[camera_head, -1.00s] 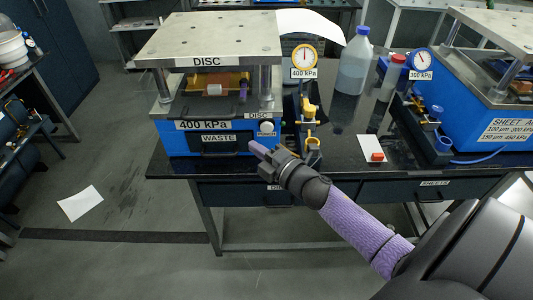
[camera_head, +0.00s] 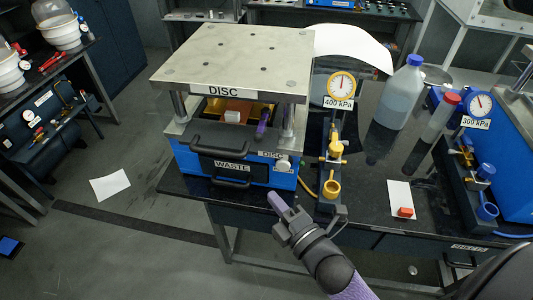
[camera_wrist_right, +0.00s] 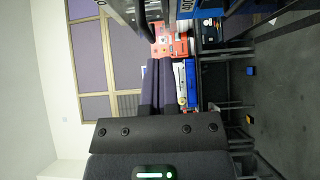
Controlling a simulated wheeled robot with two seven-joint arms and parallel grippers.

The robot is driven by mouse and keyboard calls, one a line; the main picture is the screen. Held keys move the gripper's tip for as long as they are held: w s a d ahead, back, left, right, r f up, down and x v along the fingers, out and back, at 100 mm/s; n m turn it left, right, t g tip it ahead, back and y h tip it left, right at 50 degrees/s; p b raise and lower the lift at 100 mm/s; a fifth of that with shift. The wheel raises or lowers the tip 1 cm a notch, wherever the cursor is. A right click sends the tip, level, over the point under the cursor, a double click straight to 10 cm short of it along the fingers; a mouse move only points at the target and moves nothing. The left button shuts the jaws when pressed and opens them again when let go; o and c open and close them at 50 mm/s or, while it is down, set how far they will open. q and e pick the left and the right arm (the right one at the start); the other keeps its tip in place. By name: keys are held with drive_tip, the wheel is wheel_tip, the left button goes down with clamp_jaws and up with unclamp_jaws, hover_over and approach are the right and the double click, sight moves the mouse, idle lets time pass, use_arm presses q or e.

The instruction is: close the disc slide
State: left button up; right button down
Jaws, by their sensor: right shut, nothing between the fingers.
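The disc press (camera_head: 232,62), labelled DISC, stands on the left of the bench. In its opening is an orange part (camera_head: 234,106) with a pale block in front. A dark slide plate (camera_head: 236,137) with a black bar handle (camera_head: 203,141) juts out at the front, above the WASTE drawer (camera_head: 231,165). My right gripper (camera_head: 276,202) is shut and empty, apart from the slide, just in front of the press's lower right corner. Its purple fingers (camera_wrist_right: 166,84) lie together in the wrist view. My left gripper is not in view.
A gauge stand with yellow valves (camera_head: 334,150) stands right of the press. A bottle (camera_head: 401,95), a tube (camera_head: 440,117) and a white card with a red block (camera_head: 405,212) are farther right. The floor left of the bench is open, with a paper sheet (camera_head: 110,185).

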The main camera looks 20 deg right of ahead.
approach(251, 153)
drive_tip(key=w+a, duration=0.3)
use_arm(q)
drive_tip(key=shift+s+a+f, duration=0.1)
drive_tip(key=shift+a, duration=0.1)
use_arm(e)
drive_tip(key=w, duration=0.1)
drive_tip(key=w+d, duration=0.1)
drive_tip(key=w, duration=0.1)
drive_tip(key=shift+w+d, duration=0.15)
drive_tip(key=shift+d, duration=0.2)
